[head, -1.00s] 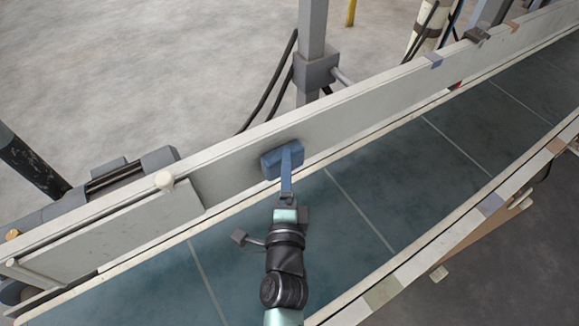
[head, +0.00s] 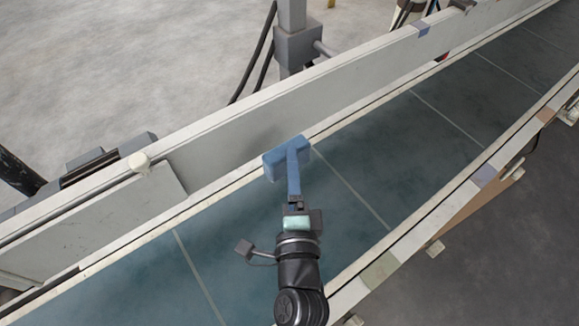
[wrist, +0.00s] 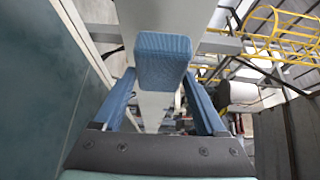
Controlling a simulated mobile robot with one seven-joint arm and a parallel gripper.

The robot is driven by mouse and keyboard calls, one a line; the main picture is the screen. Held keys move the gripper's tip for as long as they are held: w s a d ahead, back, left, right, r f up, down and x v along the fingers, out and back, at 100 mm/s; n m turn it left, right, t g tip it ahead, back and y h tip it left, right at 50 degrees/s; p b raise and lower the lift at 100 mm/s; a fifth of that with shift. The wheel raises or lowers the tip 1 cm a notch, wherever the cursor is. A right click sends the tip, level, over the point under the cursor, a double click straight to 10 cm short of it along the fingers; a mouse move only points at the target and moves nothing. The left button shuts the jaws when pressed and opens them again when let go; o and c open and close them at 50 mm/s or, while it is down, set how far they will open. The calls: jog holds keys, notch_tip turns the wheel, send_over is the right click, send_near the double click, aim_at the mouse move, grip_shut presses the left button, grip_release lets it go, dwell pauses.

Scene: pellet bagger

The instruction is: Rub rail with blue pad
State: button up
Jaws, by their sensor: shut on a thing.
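The blue pad (head: 274,166) is a ribbed block, held at the end of my gripper (head: 292,157). In the wrist view the pad (wrist: 163,62) sits between the two blue fingers of my gripper (wrist: 162,80), which are shut on it. The rail (head: 350,93) is the long pale grey side wall of the conveyor, running from lower left to upper right. The pad is at the lower edge of the rail's inner face, by the belt. I cannot tell whether it touches the rail. A darker patch shows on the rail just above and left of the pad.
The dark teal belt (head: 400,150) lies below my arm. A near side rail (head: 408,243) with coloured patches bounds it. A raised plate with a pale knob (head: 139,162) sits on the rail at left. A grey post (head: 297,45) with cables stands behind.

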jog(key=shift+s+d+f+b, duration=0.1)
jog(key=shift+s+d+b, duration=0.3)
jog(key=shift+s+b, duration=0.2)
jog(key=shift+s+d+b, duration=0.4)
jog(key=shift+s+b, duration=0.05)
jog(key=shift+s, duration=0.15)
jog(key=shift+r, duration=0.2)
